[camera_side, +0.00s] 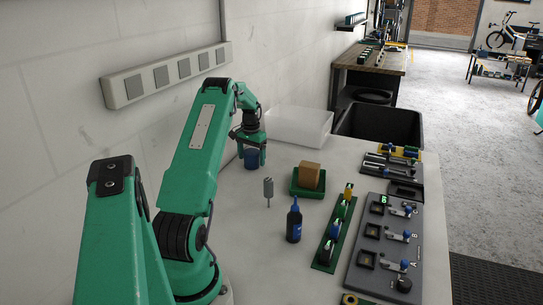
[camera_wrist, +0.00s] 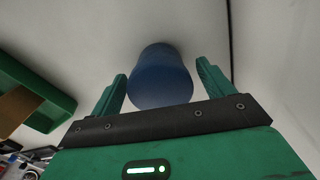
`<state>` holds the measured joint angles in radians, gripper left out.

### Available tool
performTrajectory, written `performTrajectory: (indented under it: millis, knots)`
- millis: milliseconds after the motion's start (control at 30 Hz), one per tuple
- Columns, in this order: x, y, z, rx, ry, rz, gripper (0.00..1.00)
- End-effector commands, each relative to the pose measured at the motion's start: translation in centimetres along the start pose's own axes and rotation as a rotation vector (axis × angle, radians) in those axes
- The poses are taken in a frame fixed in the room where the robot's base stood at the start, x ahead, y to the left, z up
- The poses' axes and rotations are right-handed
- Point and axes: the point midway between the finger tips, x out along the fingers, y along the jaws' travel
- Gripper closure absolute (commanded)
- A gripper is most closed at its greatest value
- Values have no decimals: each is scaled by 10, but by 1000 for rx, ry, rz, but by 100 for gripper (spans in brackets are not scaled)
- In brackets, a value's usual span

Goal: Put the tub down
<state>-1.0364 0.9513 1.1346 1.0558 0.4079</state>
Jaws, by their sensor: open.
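The blue tub (camera_side: 252,160) is a small cylinder standing on the white table, near the wall side and in front of the clear bin. It also shows in the wrist view (camera_wrist: 161,78), between and just beyond the fingers. My gripper (camera_side: 252,150) is directly above and around the tub's upper part in the side view. In the wrist view my gripper (camera_wrist: 163,82) is open, with a gap between each finger and the tub. The tub's far side is hidden.
A green tray (camera_side: 294,187) with a cardboard box (camera_side: 309,175) stands right of the tub. A clear bin (camera_side: 300,126) is behind. A grey tag-like piece (camera_side: 268,188), a dark bottle (camera_side: 294,222), a green rack (camera_side: 325,254) and a grey panel (camera_side: 375,274) are nearer.

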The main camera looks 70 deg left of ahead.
Motion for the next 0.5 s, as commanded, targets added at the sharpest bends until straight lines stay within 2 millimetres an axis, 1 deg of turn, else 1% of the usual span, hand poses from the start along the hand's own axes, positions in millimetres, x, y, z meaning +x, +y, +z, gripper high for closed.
performTrajectory:
  millis: [267,500]
  knots:
    - [-37,0,-1,0,3,-1,20]
    - [-77,0,0,0,3,-1,20]
